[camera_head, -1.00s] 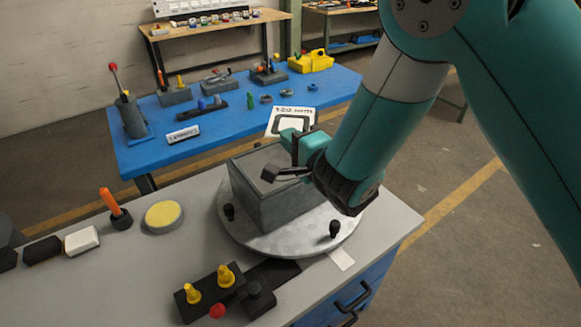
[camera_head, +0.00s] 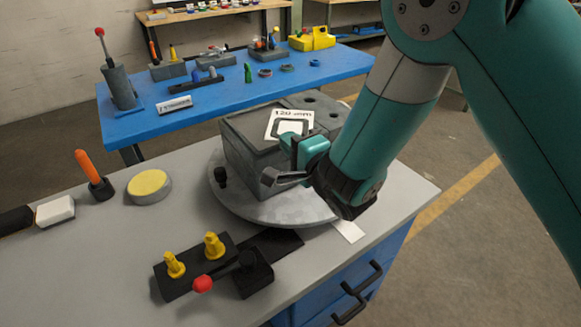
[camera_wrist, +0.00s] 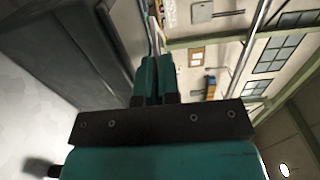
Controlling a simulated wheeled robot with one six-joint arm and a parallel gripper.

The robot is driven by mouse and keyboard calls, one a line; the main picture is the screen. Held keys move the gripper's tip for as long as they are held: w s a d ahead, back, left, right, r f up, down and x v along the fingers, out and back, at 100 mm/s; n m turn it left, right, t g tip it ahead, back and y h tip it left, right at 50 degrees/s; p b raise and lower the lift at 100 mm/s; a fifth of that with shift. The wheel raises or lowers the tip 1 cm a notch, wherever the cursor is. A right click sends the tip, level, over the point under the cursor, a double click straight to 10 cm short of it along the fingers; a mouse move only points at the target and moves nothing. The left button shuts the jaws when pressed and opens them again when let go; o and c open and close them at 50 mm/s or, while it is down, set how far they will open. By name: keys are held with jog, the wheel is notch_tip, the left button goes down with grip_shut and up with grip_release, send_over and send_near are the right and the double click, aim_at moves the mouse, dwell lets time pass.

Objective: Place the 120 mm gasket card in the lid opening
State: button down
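The gasket card (camera_head: 290,117) is white, printed "120 mm", with a dark square ring. My gripper (camera_head: 300,147) is shut on its lower edge. In the wrist view the fingers (camera_wrist: 158,78) are close together, with the card (camera_wrist: 156,35) showing as a thin edge-on strip beyond them. The card is tilted, its printed face towards the head camera. In the head view it overlaps the top of the grey box (camera_head: 245,150); whether it touches is unclear. The lid opening cannot be made out behind card and gripper. The box's dark side fills the wrist view's left.
The box stands on a round metal plate (camera_head: 270,208) with black knobs (camera_head: 220,176). A black block with yellow plugs (camera_head: 213,246) and a red-tipped lever (camera_head: 203,284) is in front. A yellow disc (camera_head: 149,182) and orange-handled tool (camera_head: 88,168) stand left. A blue table (camera_head: 140,124) is behind.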

jog(key=shift+f+b, duration=0.75)
jog(key=shift+f, duration=1.25)
jog(key=shift+f, duration=0.2)
jog(key=c, duration=1.3)
grip_release()
jog(key=shift+c, duration=0.2)
jog(key=shift+r, duration=0.15)
